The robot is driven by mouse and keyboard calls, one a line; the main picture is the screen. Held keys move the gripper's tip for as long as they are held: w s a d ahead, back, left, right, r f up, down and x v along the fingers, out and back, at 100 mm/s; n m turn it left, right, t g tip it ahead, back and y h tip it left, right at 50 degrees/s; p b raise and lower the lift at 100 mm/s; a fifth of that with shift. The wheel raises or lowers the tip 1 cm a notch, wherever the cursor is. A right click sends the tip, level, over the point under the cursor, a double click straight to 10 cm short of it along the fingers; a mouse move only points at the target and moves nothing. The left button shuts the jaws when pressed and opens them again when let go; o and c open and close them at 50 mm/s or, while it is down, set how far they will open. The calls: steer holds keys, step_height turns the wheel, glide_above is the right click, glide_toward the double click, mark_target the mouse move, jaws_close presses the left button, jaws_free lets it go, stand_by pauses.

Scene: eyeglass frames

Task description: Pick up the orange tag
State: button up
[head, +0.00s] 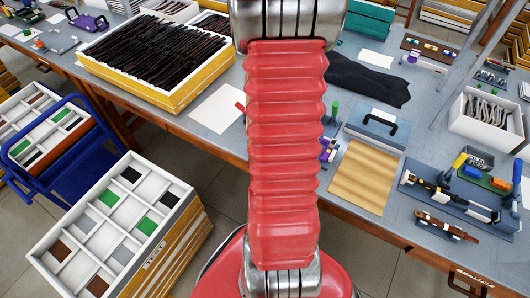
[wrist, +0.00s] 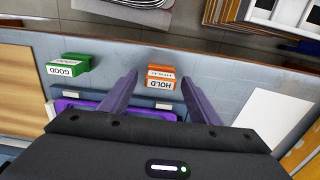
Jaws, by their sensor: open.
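The orange tag (wrist: 161,78) is a small block with a white label reading HOLD. In the wrist view it lies on the grey bench top just beyond my gripper (wrist: 160,76), lined up between the two purple fingers. The fingers are apart and nothing is held. How far the fingertips are above the tag is hard to tell. I cannot make out the orange tag or my gripper in the head view, where my red arm covers the middle.
A green tag (wrist: 68,65) labelled GOOD lies left of the orange one. A purple and blue piece (wrist: 75,106) lies close below. A white sheet (wrist: 268,118) is at the right. In the head view, a box of dark frames (head: 105,80) and a wooden board (head: 363,177) flank my arm.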

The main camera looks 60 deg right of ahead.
steer(key=shift+c, duration=0.4)
steer(key=c, duration=1)
step_height(320, 180, up, 10)
stand_by(0.7)
stand_by(0.4)
